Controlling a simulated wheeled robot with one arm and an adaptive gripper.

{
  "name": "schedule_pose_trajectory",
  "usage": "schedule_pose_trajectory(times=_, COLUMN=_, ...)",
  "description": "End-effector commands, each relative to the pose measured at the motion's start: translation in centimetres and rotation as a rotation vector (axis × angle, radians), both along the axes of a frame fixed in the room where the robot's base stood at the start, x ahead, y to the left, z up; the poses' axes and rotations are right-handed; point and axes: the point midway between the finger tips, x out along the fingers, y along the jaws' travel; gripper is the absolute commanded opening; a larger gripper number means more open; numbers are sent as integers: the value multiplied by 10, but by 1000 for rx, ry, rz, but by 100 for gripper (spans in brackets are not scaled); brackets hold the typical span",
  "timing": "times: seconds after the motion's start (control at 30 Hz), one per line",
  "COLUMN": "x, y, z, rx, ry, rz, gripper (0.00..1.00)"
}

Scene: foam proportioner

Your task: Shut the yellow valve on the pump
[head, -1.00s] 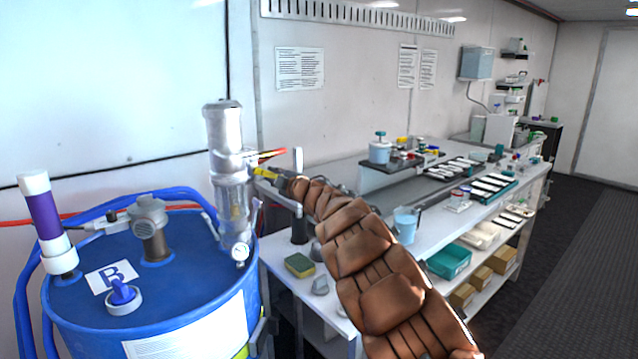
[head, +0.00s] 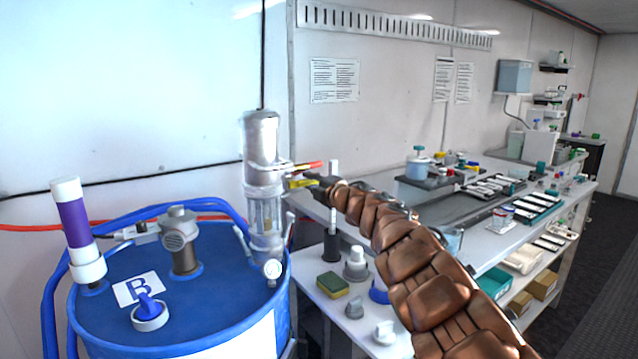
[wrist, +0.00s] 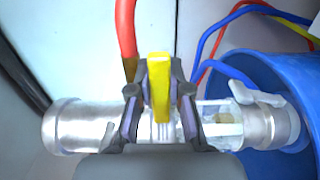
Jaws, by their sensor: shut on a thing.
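The pump (head: 262,190) is a metal and clear cylinder standing upright on the blue drum (head: 200,300). The yellow valve handle (head: 301,183) sticks out from the pump's right side, just below a red hose (head: 307,166). My gripper (head: 316,184) reaches it from the right. In the wrist view the yellow handle (wrist: 159,85) lies between the two fingers of my gripper (wrist: 160,100), which are closed on it. The pump body (wrist: 85,127) runs across behind them. A grey lever (wrist: 257,97) sits farther along the pump, near the drum.
A white bench (head: 470,230) with trays and bottles stands to the right. A sponge (head: 332,284) and grey fittings lie on its near end. A purple and white cylinder (head: 75,225) and a grey fitting (head: 180,240) stand on the drum. Blue hoses curve around the drum.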

Motion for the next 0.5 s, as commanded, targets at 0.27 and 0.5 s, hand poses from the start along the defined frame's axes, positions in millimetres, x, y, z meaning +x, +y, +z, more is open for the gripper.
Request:
schedule_pose_trajectory(times=0.27, x=0, y=1, z=-1, rx=-5, ry=-1, rz=3, gripper=0)
schedule_pose_trajectory(times=0.5, x=0, y=0, z=-1, rx=-4, ry=0, rz=1, gripper=30)
